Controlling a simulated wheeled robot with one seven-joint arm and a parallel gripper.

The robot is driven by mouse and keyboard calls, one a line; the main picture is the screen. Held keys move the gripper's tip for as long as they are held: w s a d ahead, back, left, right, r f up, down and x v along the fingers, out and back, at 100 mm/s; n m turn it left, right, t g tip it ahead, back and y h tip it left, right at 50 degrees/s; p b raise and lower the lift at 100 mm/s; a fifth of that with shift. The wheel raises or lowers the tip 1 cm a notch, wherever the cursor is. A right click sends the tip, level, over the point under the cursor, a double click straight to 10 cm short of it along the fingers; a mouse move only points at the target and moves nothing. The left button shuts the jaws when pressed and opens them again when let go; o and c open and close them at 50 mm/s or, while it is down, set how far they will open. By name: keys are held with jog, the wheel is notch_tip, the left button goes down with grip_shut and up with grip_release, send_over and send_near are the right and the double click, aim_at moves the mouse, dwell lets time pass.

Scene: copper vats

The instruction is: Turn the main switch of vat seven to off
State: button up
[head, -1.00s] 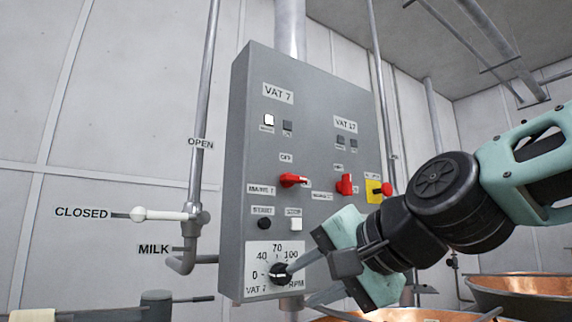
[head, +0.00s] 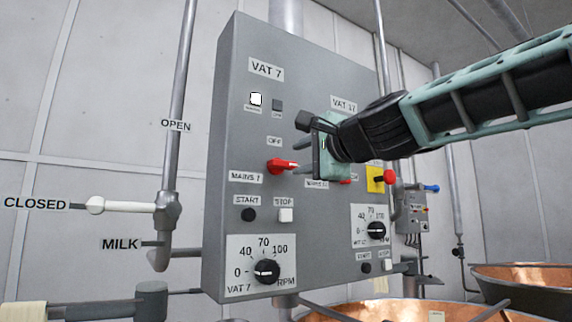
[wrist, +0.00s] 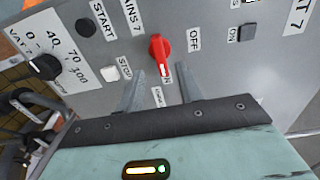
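The vat seven main switch (head: 280,166) is a red handle on the grey panel, labelled MAINS 7. Its handle points right, away from the OFF label (head: 274,142) above it. In the wrist view the red switch (wrist: 158,48) points down toward a partly covered ON label, with OFF to its right. My gripper (head: 303,168) is just right of the handle. In the wrist view my gripper (wrist: 158,82) is open, its two fingers apart on either side of the handle's tip line. I cannot tell whether they touch it.
The grey panel (head: 228,210) also carries START (head: 249,214) and STOP (head: 286,215) buttons, a speed dial (head: 266,271) and a red emergency button (head: 389,177). My arm partly covers the vat 17 switch. Copper vats (head: 530,285) stand lower right; a milk pipe (head: 180,100) runs left.

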aim_at(285, 163)
jog(key=shift+p+x, duration=0.4)
jog(key=shift+x, duration=2.8)
grip_shut()
